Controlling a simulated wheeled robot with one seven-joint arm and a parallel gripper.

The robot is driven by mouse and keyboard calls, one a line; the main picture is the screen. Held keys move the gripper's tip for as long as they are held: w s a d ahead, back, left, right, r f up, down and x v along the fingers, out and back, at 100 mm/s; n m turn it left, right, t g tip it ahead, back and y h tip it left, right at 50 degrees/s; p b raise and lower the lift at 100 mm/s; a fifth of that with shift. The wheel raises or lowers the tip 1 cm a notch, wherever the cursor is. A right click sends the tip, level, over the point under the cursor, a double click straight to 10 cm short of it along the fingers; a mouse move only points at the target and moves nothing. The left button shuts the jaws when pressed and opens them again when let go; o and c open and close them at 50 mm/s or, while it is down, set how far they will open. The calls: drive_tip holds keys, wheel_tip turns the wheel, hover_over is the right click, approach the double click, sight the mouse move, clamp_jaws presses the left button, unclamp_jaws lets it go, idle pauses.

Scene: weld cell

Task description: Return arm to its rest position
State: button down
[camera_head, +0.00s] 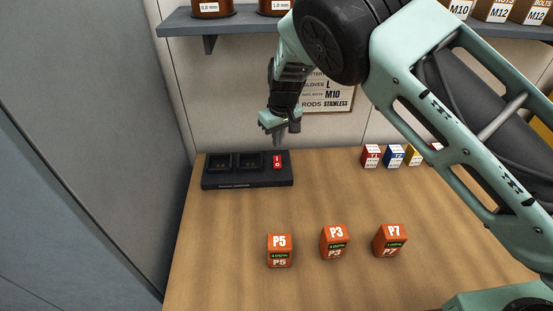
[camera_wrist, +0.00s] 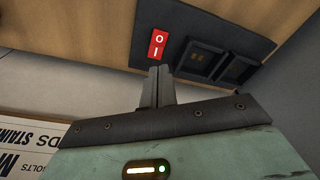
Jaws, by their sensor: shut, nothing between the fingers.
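My gripper (camera_head: 281,138) is shut and empty. In the head view it hangs fingers down just above the back right part of a black charger-like box (camera_head: 247,183), close to its red switch (camera_head: 278,162). The wrist view shows the closed fingers (camera_wrist: 158,72) pointing toward the red switch (camera_wrist: 158,44), with the box's dark bays (camera_wrist: 200,56) beside it. I cannot tell whether the fingertips touch the box. My arm comes in from the right side of the head view.
Orange blocks marked P5 (camera_head: 279,251), P3 (camera_head: 334,242) and P7 (camera_head: 390,241) stand on the wooden table (camera_head: 215,260). Small coloured boxes (camera_head: 394,155) stand at the back right. A shelf (camera_head: 225,23) with jars is above; a grey panel (camera_head: 90,130) is at left.

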drive_tip(key=s+d+r+g+y+b, duration=0.15)
drive_tip(key=s+r, duration=0.35)
drive_tip(key=s, duration=0.6)
drive_tip(key=s+r+g+b, duration=0.1)
drive_tip(key=s+r+b, duration=0.25)
drive_tip(key=s, duration=0.85)
drive_tip(key=s+d+n+h+b, duration=0.1)
drive_tip(key=s+d, duration=0.3)
drive_tip(key=s, duration=0.4)
drive_tip(key=s+d+r+b, duration=0.1)
drive_tip(key=s+d, duration=0.3)
drive_tip(key=s, duration=0.5)
drive_tip(key=shift+s+n+t+h, duration=0.15)
drive_tip(key=shift+n+t+h, duration=0.2)
drive_tip(key=shift+n+t, duration=0.1)
